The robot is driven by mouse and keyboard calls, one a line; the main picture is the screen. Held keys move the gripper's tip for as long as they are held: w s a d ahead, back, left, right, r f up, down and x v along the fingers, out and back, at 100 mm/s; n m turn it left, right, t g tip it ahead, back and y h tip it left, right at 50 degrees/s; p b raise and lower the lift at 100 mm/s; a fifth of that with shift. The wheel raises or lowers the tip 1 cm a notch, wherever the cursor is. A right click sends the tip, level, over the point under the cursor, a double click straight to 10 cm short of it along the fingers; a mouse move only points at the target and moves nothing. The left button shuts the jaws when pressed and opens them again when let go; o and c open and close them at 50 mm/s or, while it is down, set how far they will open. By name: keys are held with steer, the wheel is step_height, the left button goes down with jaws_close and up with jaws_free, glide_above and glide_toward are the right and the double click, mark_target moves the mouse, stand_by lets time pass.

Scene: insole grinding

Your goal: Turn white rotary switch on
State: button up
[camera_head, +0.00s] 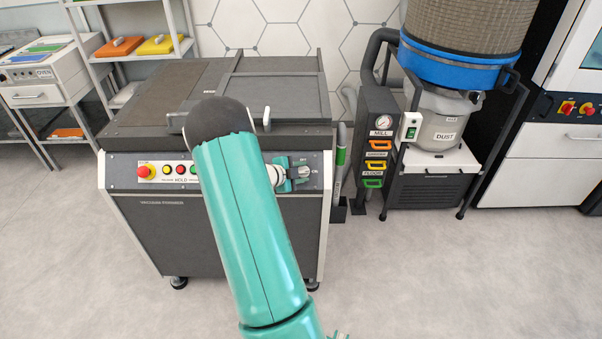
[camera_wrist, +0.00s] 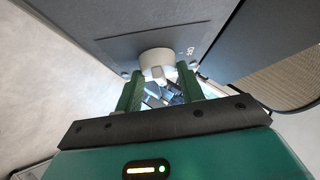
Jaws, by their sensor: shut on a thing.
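The white rotary switch (camera_wrist: 157,62) is on the front panel of the dark vacuum former, with its knob between my gripper's two green fingers in the wrist view. My gripper (camera_wrist: 162,88) is shut on the knob. My teal arm hides the middle of the panel. The exact angle of the knob is hard to tell.
The vacuum former (camera_head: 180,235) stands on wheels, with a red emergency button (camera_head: 146,171) at the panel's left. A dust collector (camera_head: 437,130) and a hose rack with coloured handles (camera_head: 377,150) stand to the right. The floor in front is clear.

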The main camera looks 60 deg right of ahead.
steer(key=shift+w+m+y, duration=0.1)
steer(key=shift+m+y, duration=0.4)
steer(key=shift+m, duration=0.1)
steer(key=o, duration=1)
steer(key=shift+c, duration=0.2)
steer(key=shift+r, duration=0.1)
steer(key=v, duration=1.3)
steer(key=shift+w+a, duration=0.25)
steer(key=shift+r, duration=0.15)
